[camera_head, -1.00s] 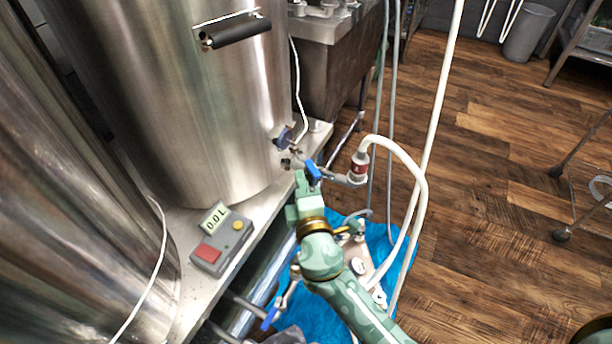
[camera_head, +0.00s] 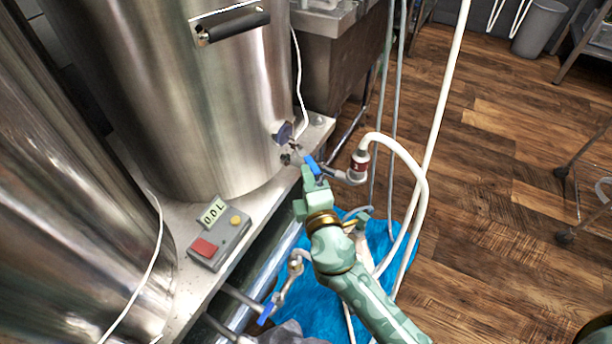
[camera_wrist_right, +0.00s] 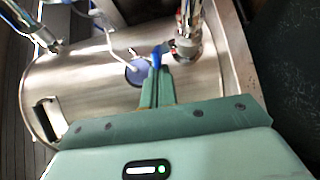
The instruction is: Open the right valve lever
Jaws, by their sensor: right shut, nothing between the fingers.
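The right valve lever (camera_head: 312,166) is a small blue handle on the metal outlet pipe, just right of the large steel kettle (camera_head: 190,110). My right gripper (camera_head: 313,183) is shut and empty, its fingertips right at the near end of the lever. In the right wrist view the blue lever (camera_wrist_right: 157,57) shows directly beyond the shut fingertips (camera_wrist_right: 156,74). They look very close to it; I cannot tell whether they touch. A second blue lever (camera_head: 267,312) sits lower left on another pipe. My left gripper is not in view.
A white hose with a red-collared coupling (camera_head: 360,162) joins the outlet pipe close to the lever. A grey box reading 0.0 L (camera_head: 218,236) stands on the steel bench. A blue sheet (camera_head: 320,308) lies under my arm. Wooden floor at right is largely open.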

